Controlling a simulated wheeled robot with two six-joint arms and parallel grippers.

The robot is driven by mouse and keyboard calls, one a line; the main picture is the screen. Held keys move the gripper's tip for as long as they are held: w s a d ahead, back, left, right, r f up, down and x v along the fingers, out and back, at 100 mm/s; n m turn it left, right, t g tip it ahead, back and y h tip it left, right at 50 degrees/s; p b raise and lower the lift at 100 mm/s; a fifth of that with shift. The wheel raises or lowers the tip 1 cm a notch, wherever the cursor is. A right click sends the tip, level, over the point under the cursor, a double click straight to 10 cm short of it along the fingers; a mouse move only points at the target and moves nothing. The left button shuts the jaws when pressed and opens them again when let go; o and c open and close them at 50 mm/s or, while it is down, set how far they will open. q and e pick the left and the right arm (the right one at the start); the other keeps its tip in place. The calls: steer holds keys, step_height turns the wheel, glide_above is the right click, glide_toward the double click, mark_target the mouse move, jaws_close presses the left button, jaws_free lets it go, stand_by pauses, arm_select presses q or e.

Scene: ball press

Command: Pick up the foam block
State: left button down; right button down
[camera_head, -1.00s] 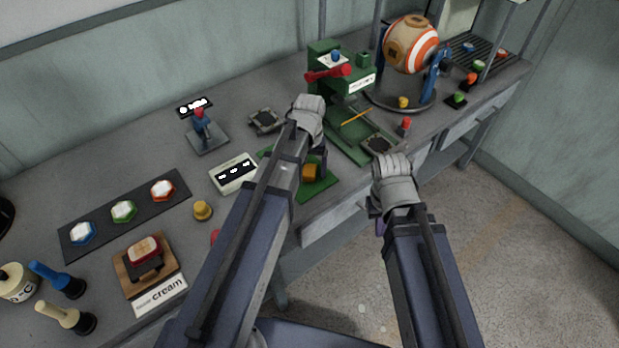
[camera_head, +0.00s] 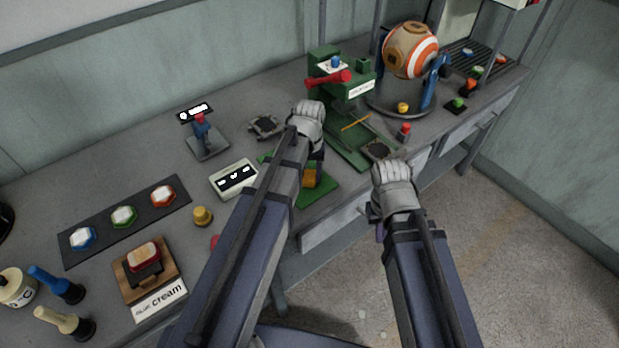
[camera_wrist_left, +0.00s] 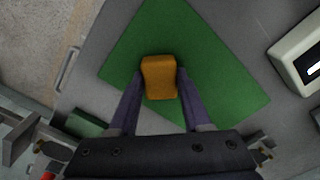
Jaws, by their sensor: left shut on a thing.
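The orange-yellow foam block (camera_head: 309,179) is at the green mat (camera_head: 318,193) near the table's front edge. In the left wrist view the block (camera_wrist_left: 159,83) sits between the two fingers of my left gripper (camera_wrist_left: 161,74), above the green mat (camera_wrist_left: 220,85). My left gripper (camera_head: 317,171) is shut on it, one finger on each side. I cannot tell whether the block touches the mat or is slightly lifted. My right gripper (camera_head: 380,226) hangs past the table's front edge; its hand hides most of its fingers.
A white display box (camera_head: 234,179) stands left of the mat. A green press with a red handle (camera_head: 328,79) stands behind on the right. A striped orange-white ball machine (camera_head: 410,50) is at the back right. Several coloured buttons (camera_head: 123,216) lie on a dark strip at the left.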

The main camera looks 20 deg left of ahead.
mark_target(309, 175)
arm_select(q)
step_height(309, 175, up, 10)
steer(key=p, duration=1)
steer(key=c, duration=0.9)
jaws_free()
steer(key=c, duration=0.6)
steer(key=shift+c, duration=0.2)
